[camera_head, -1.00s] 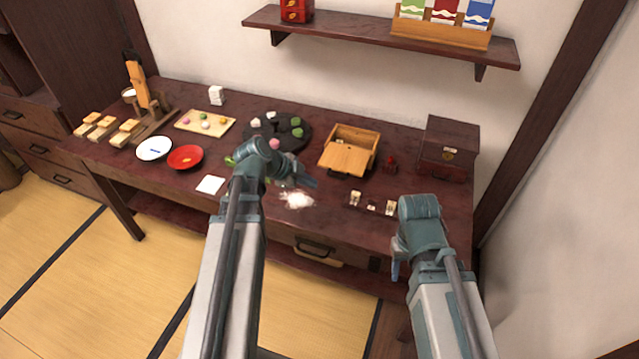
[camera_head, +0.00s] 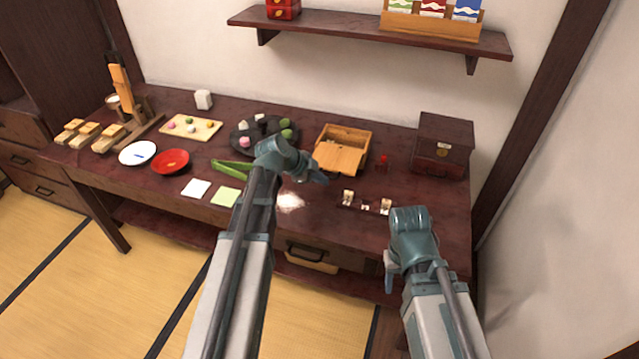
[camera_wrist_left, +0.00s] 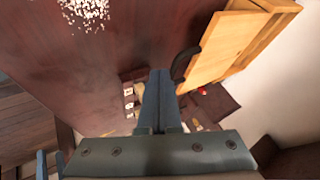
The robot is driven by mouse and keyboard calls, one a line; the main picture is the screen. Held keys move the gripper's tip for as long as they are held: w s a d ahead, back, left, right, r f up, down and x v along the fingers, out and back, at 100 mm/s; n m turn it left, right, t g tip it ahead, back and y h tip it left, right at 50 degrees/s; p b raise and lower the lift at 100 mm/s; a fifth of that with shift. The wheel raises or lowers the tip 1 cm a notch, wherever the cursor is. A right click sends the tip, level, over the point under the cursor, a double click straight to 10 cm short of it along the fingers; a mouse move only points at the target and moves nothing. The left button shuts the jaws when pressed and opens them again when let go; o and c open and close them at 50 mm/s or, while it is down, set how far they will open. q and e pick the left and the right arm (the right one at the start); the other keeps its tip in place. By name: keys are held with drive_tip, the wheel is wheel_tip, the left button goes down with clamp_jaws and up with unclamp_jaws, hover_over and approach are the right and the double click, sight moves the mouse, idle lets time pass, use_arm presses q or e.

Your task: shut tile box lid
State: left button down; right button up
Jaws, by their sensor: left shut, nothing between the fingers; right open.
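The light wood tile box (camera_head: 368,142) stands on the dark table. Its lid (camera_head: 338,157) covers the front part, and the back part of the box is open. In the left wrist view the lid (camera_wrist_left: 222,48) lies right of the fingers, with a dark curved handle (camera_wrist_left: 184,63) at its edge. My left gripper (camera_head: 320,178) is shut and empty, just in front of the box's front left corner; its fingers (camera_wrist_left: 160,90) look close to the handle, but I cannot tell if they touch. My right gripper (camera_head: 388,272) is open at the table's front edge, away from the box.
A dark chest (camera_head: 443,145) stands further right. A round dark tray (camera_head: 245,140) is on the left. White grains (camera_head: 289,201) lie near my left gripper.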

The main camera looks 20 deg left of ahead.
sight(335, 158)
use_arm(q)
drive_tip(key=shift+w, duration=0.1)
drive_tip(key=w, duration=1)
drive_tip(key=shift+w+d, duration=0.2)
drive_tip(key=shift+w, duration=0.2)
